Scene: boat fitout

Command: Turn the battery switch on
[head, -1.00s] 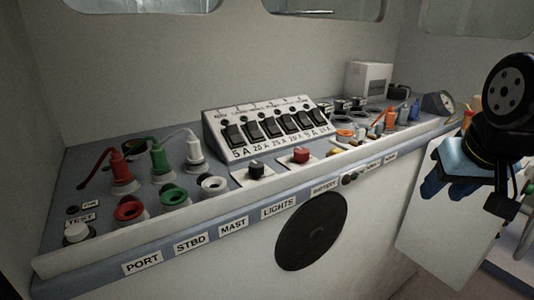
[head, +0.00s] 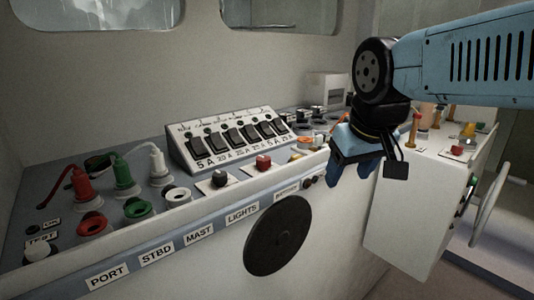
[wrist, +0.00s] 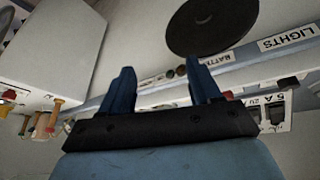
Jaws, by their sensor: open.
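The battery switch appears to be the red knob (head: 263,162) on a white plate on the console top, behind the label that seems to read BATTERY (head: 287,185). I cannot read its on or off position. A similar black knob (head: 219,178) sits to its left, behind the LIGHTS label (head: 242,213). My gripper (head: 350,176) is to the right of the red knob, near the console's front edge, and apart from it. Its two blue fingers are spread and empty in the wrist view (wrist: 162,72).
A sloped breaker panel (head: 230,138) stands behind the knobs. Red, green and white plugs and sockets (head: 123,170) fill the left side. A round black disc (head: 278,236) is on the front face. A white cabinet (head: 410,215) juts out at right.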

